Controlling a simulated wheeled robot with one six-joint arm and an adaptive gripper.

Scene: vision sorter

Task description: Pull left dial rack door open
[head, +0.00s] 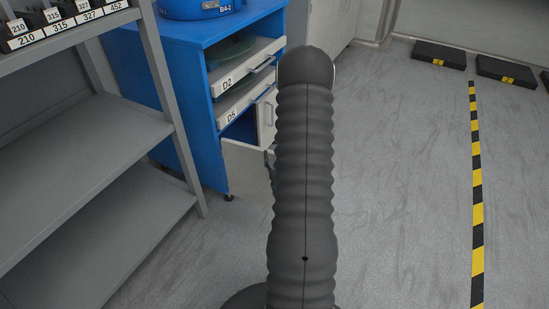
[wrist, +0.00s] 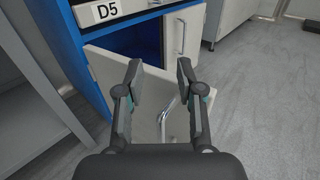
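The left door (head: 246,168) of the blue rack (head: 176,75) is a pale panel standing partly open, with a dark blue opening showing behind it. In the wrist view the left door (wrist: 104,65) angles out toward me. Its curved metal handle (wrist: 162,118) shows between my fingers, apart from both as far as I can see. My gripper (wrist: 160,74) is open and empty in front of the door panel.
The right door (wrist: 187,30) with an upright handle looks closed. Drawers D2 (head: 228,84) and D5 (head: 232,117) sit above. A grey shelf unit (head: 95,140) stands close on the left.

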